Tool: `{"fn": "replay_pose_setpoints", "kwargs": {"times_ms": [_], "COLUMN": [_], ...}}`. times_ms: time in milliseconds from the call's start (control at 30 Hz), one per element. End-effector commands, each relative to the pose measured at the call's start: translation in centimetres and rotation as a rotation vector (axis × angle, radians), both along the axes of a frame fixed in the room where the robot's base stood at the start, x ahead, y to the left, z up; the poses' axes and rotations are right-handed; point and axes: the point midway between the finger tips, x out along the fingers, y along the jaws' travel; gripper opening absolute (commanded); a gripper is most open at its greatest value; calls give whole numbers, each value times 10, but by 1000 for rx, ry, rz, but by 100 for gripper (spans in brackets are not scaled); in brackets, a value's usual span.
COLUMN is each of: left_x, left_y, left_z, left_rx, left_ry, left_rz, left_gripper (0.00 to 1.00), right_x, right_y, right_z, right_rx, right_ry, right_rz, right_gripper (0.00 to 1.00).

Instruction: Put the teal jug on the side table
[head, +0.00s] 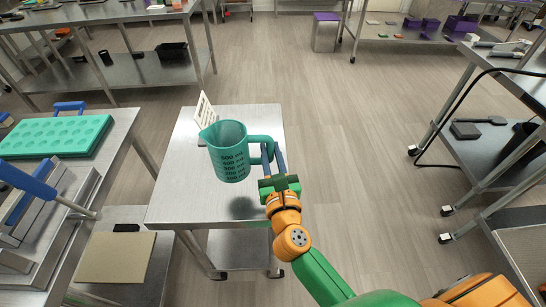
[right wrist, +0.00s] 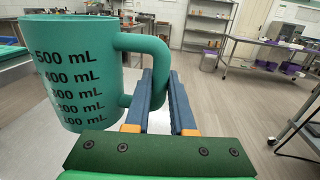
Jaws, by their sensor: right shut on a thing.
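The teal jug (head: 228,160) with dark volume marks hangs over the small metal side table (head: 182,205) in the head view. A dark shadow lies on the tabletop below and right of the jug, and the jug looks raised above the surface. My right gripper (head: 271,158) is shut on the jug's handle, at the jug's right side. In the right wrist view the jug (right wrist: 75,75) fills the left, with the blue fingers at the lower part of its handle. The jug looks near upright. My left gripper is out of view.
A white slotted piece (head: 205,112) stands at the table's back left, close behind the jug. At left is a bench with a teal mould tray (head: 55,136) and a blue-handled metal device (head: 35,190). The tabletop's front is clear.

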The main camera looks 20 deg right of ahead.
Motion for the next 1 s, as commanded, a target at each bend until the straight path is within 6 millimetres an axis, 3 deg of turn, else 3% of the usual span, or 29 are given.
{"fn": "replay_pose_setpoints", "kwargs": {"times_ms": [100,200,333,500,900,933,1000], "left_x": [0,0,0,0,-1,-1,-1], "left_y": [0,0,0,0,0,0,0], "left_z": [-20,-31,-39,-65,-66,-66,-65], "left_rx": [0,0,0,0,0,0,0], "left_ry": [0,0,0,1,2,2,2], "left_rz": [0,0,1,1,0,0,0], "left_gripper": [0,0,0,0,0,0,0], "right_x": [24,36,44,49,48,48,48], "right_y": [-23,-34,-42,-47,-46,-46,-46], "right_z": [-34,-53,-65,-99,-103,-103,-101], "right_rx": [-4,-2,-1,1,2,2,1], "right_ry": [0,-1,-1,1,0,0,0], "right_rz": [0,0,1,1,1,1,1], "right_gripper": [0,0,0,0,0,25,44]}}
